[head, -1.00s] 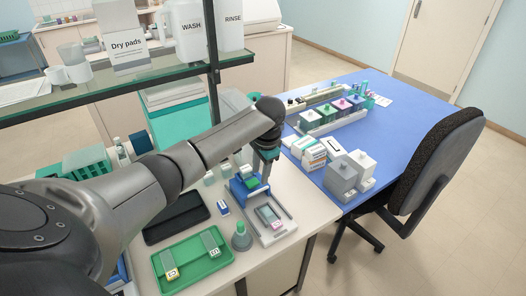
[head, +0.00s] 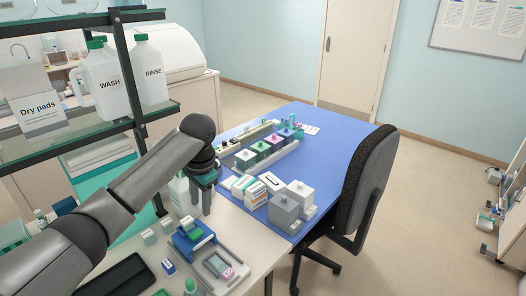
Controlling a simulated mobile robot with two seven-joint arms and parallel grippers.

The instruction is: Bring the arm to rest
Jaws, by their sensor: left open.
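My left arm comes in from the lower left of the head view. Its gripper (head: 200,207) points down above the bench, just behind a blue and white device with a green part (head: 190,236). The gripper is open, and I see nothing held in it. Its fingertips are small and partly merge with the things behind. My right gripper does not show.
A blue table (head: 330,136) carries staining jars (head: 264,148), boxes (head: 258,193) and grey blocks (head: 284,210). An office chair (head: 362,185) stands at its right. A glass shelf with WASH (head: 103,88) and RINSE (head: 150,75) jugs rises beside the arm.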

